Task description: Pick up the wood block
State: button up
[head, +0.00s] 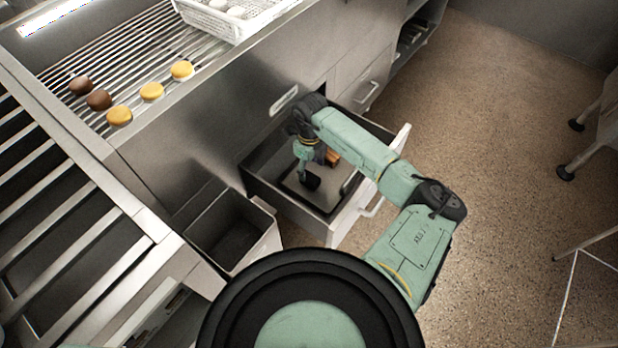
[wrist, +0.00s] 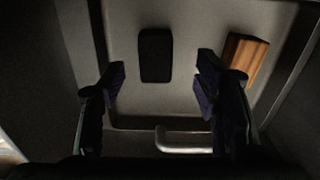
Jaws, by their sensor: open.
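The wood block (wrist: 244,61) is a striped brown piece lying in the open drawer, at the upper right of the wrist view, just beyond my right finger. In the head view a brown-orange piece of it (head: 332,157) shows beside my gripper, partly hidden by the arm. My gripper (wrist: 160,85) is open and empty, inside the drawer, with its fingers apart. A dark rounded-rectangular item (wrist: 155,55) lies between the fingertips in the picture. In the head view the gripper (head: 308,180) points down into the drawer.
The open drawer (head: 262,190) has walls close around my gripper, with a handle (head: 374,207) on its front. A grey bin (head: 237,262) stands to its left. Round brown and yellow items, such as a yellow one (head: 119,116), and a white perforated basket (head: 207,24) sit on the slatted counter.

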aim_at(309, 176)
jog(key=f, duration=0.2)
jog(key=f+p, duration=0.1)
jog(key=f, duration=0.2)
jog(key=shift+s+a+f, duration=0.1)
jog(key=shift+s+f, duration=0.1)
jog(key=shift+f, duration=0.15)
jog(key=shift+c, duration=0.2)
jog(key=c, duration=1.2)
